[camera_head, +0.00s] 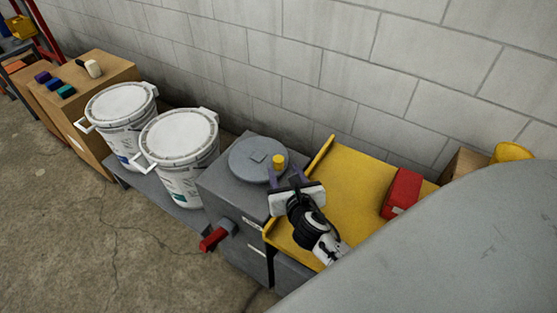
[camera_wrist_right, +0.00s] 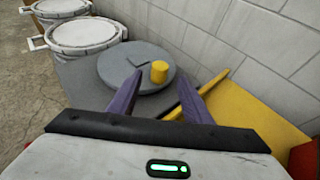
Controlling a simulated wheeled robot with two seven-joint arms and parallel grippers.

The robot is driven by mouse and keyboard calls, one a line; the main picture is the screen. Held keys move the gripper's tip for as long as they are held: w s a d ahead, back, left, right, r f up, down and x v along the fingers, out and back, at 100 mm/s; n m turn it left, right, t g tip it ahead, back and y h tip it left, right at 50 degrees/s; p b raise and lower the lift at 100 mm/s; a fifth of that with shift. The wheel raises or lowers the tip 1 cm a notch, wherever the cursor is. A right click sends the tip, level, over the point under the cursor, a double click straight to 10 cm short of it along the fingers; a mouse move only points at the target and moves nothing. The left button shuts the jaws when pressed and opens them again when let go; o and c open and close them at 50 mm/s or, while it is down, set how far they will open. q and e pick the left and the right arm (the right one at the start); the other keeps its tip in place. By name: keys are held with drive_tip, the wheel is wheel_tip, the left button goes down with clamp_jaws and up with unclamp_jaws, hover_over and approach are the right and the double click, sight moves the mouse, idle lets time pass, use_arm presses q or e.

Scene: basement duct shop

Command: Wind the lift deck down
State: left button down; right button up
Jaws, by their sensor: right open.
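The yellow lift deck (camera_head: 345,185) has raised side rims and stands right of a grey cabinet (camera_head: 225,185). On the cabinet top lies a round grey wheel (camera_head: 252,163) with an upright yellow knob (camera_head: 279,161) near its edge. My right gripper (camera_head: 283,177) is open, its purple fingers pointing at the knob side of the wheel. In the right wrist view the knob (camera_wrist_right: 159,72) shows just beyond and between the fingertips, apparently not held. My left gripper is out of view.
A red lever (camera_head: 214,238) sticks out from the cabinet front. A red box (camera_head: 402,192) sits on the deck. Two lidded white buckets (camera_head: 180,140) stand left of the cabinet. A block wall (camera_head: 330,60) closes off the back; the floor (camera_head: 110,240) in front is clear.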

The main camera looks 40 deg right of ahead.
sight(280, 164)
drive_tip(key=b+x, duration=0.1)
drive_tip(key=x, duration=0.7)
drive_tip(key=shift+w+f, duration=0.2)
drive_tip(key=shift+w, duration=0.05)
clamp_jaws()
